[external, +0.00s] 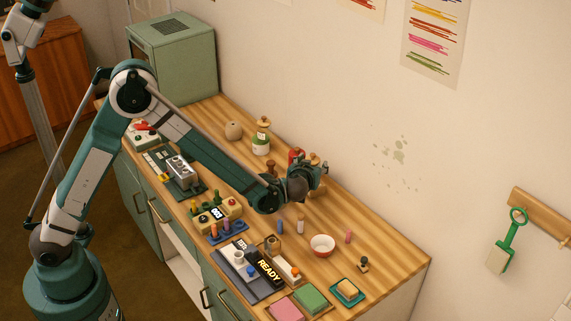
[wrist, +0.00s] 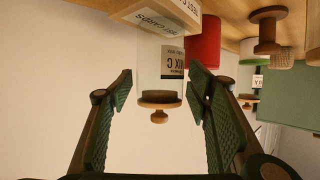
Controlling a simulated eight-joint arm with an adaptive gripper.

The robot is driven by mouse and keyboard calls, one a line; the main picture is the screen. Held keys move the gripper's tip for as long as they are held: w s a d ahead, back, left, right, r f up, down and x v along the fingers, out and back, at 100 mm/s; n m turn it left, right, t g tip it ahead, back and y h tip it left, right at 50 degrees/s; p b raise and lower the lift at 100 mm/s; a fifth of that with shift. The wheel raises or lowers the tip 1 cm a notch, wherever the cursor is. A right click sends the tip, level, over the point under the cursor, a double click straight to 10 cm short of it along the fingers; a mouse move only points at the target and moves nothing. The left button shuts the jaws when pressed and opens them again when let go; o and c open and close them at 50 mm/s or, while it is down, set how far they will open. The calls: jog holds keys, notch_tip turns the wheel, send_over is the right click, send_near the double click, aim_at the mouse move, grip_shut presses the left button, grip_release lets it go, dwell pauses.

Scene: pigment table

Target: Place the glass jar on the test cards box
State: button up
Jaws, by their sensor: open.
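In the wrist view, where the scene appears upside down, the glass jar (wrist: 172,66) has a "MIX C" label and a wooden knobbed lid. Its base meets the test cards box (wrist: 155,16) at the picture's top, and it appears to stand upright on it. My gripper (wrist: 161,88) is open, with one finger on each side of the jar and a visible gap on both sides. In the external view my gripper (external: 318,172) is over the back of the table and largely hides the jar and box.
A red cylinder (wrist: 204,42) stands close beside the jar. A wooden stamp (wrist: 265,28) and a green-filled jar (external: 261,146) are nearby.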

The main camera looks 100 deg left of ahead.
jog(key=shift+r, duration=0.2)
jog(key=p+v, duration=0.1)
jog(key=v, duration=1.1)
dwell(0.6)
jog(key=shift+r, duration=0.1)
jog(key=s+d+r+m+t+h, duration=0.1)
jog(key=s+d+r+m+h, duration=0.2)
jog(key=d, duration=0.5)
jog(key=s+d+r+m+t+h, duration=0.15)
jog(key=s+d+r, duration=0.25)
jog(key=d, duration=0.4)
jog(key=s+d+r+m+t+h, duration=0.15)
jog(key=s+d+r+m, duration=0.25)
jog(key=d, duration=0.5)
jog(key=s+d+m+t+h, duration=0.1)
jog(key=s+d+m+h, duration=0.2)
jog(key=s+d, duration=0.7)
jog(key=s+d+m+h, duration=0.4)
jog(key=s+d, duration=0.7)
jog(key=d, duration=0.4)
jog(key=shift+s+d+f+m+t+h, duration=0.3)
jog(key=shift+d+f+m+t, duration=0.1)
jog(key=shift+m, duration=0.25)
